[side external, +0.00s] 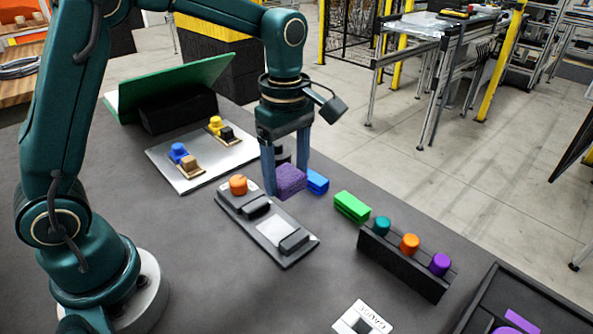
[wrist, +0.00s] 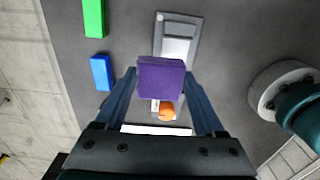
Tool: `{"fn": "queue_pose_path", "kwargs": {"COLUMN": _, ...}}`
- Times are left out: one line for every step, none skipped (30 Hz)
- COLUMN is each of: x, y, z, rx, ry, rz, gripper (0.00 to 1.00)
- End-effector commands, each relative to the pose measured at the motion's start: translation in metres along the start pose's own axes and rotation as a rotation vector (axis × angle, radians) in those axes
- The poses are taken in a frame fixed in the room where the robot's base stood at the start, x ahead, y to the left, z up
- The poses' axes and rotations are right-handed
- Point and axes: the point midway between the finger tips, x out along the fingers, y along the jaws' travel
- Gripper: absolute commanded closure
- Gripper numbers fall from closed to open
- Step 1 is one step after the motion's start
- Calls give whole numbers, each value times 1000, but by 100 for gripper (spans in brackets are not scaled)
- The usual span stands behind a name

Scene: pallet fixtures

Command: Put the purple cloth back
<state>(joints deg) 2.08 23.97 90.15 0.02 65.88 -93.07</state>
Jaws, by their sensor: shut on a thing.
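The purple cloth (side external: 290,179) is a small textured purple block, held between the fingers of my gripper (side external: 287,178). In the wrist view the cloth (wrist: 161,78) sits square between both fingertips (wrist: 161,80), with a finger touching each side. It is above a dark fixture (side external: 267,229) with an orange knob (side external: 238,185) and a pale plate, partly hiding that fixture in the wrist view. In the side view I cannot tell how high above the table it is.
A blue block (side external: 317,181) and a green block (side external: 351,206) lie to the right. A dark rack (side external: 402,268) holds teal, orange and purple knobs. A dark tray (side external: 474,318) with purple pieces is at lower right. A pale board (side external: 203,161) with blue and yellow parts stands left.

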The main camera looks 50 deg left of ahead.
Motion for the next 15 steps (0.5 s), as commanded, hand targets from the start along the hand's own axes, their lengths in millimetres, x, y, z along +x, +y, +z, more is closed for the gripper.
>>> {"fn": "queue_pose_path", "kwargs": {"x": 2, "y": -3, "z": 0, "rx": -6, "ry": 0, "rz": -10, "gripper": 89}}
{"fn": "queue_pose_path", "kwargs": {"x": 2, "y": -6, "z": 0, "rx": -10, "ry": 1, "rz": -16, "gripper": 89}}
{"fn": "queue_pose_path", "kwargs": {"x": 1, "y": -12, "z": 1, "rx": -13, "ry": 1, "rz": -21, "gripper": 89}}
{"fn": "queue_pose_path", "kwargs": {"x": -1, "y": -17, "z": 2, "rx": -14, "ry": 1, "rz": -23, "gripper": 89}}
{"fn": "queue_pose_path", "kwargs": {"x": -3, "y": -22, "z": 4, "rx": -14, "ry": 2, "rz": -25, "gripper": 89}}
{"fn": "queue_pose_path", "kwargs": {"x": -6, "y": -28, "z": 6, "rx": -12, "ry": 2, "rz": -25, "gripper": 89}}
{"fn": "queue_pose_path", "kwargs": {"x": -8, "y": -33, "z": 7, "rx": -10, "ry": 2, "rz": -25, "gripper": 89}}
{"fn": "queue_pose_path", "kwargs": {"x": -10, "y": -37, "z": 9, "rx": -8, "ry": 2, "rz": -23, "gripper": 89}}
{"fn": "queue_pose_path", "kwargs": {"x": -12, "y": -42, "z": 10, "rx": -5, "ry": 1, "rz": -21, "gripper": 89}}
{"fn": "queue_pose_path", "kwargs": {"x": -14, "y": -45, "z": 11, "rx": -2, "ry": 1, "rz": -18, "gripper": 89}}
{"fn": "queue_pose_path", "kwargs": {"x": -15, "y": -48, "z": 12, "rx": 2, "ry": 1, "rz": -15, "gripper": 89}}
{"fn": "queue_pose_path", "kwargs": {"x": -16, "y": -51, "z": 14, "rx": 6, "ry": 1, "rz": -13, "gripper": 89}}
{"fn": "queue_pose_path", "kwargs": {"x": -18, "y": -51, "z": 16, "rx": 11, "ry": 0, "rz": -8, "gripper": 89}}
{"fn": "queue_pose_path", "kwargs": {"x": -18, "y": -52, "z": 18, "rx": 15, "ry": 0, "rz": -5, "gripper": 89}}
{"fn": "queue_pose_path", "kwargs": {"x": -16, "y": -54, "z": 23, "rx": 19, "ry": 0, "rz": -4, "gripper": 89}}
